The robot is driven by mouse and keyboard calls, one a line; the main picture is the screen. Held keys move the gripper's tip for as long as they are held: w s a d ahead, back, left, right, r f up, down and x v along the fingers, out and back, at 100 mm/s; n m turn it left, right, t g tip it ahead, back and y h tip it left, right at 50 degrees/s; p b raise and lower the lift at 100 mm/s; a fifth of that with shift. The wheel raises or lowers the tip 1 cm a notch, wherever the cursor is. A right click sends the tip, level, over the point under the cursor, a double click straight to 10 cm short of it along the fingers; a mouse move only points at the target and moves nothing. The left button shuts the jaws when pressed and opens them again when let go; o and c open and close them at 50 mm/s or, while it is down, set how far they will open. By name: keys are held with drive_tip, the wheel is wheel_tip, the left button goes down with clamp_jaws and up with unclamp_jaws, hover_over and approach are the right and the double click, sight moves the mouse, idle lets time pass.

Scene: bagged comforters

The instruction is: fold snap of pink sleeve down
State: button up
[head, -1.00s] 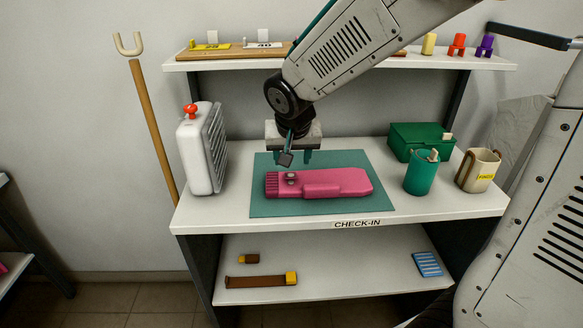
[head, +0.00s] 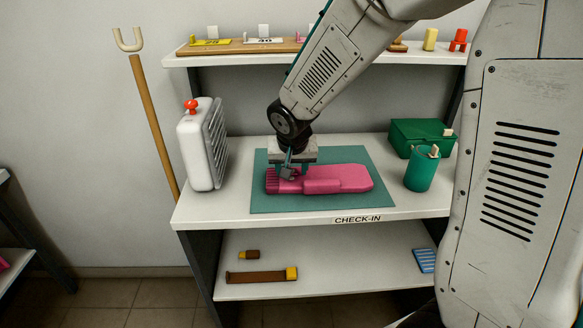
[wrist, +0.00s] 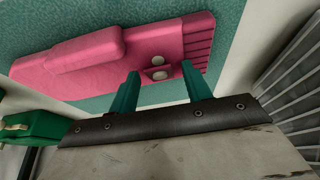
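The pink sleeve (head: 335,180) lies flat on the teal mat (head: 375,203), its ribbed cuff to the left. In the wrist view the sleeve (wrist: 85,60) shows the cuff at right and a raised, thicker strip. Its snap (wrist: 158,60) shows as two round metal discs near the cuff, one above the other. My gripper (head: 290,174) is over the cuff end and hides the snap in the head view. In the wrist view its two teal fingers stand apart on either side of the snap, with nothing held; contact cannot be told.
A white heater-like box (head: 202,145) with a red knob stands left of the mat. A green box (head: 418,137) and a green cup (head: 422,168) stand right of it. A shelf (head: 350,60) with tags and pegs runs above, behind my arm.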

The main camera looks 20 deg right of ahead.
drive_tip(key=c, duration=0.8)
drive_tip(key=shift+s+f+t, duration=0.15)
drive_tip(key=shift+t, duration=0.25)
drive_tip(key=shift+a+t, duration=0.1)
drive_tip(key=shift+t, duration=0.3)
drive_tip(key=shift+f, duration=0.1)
drive_tip(key=o, duration=1)
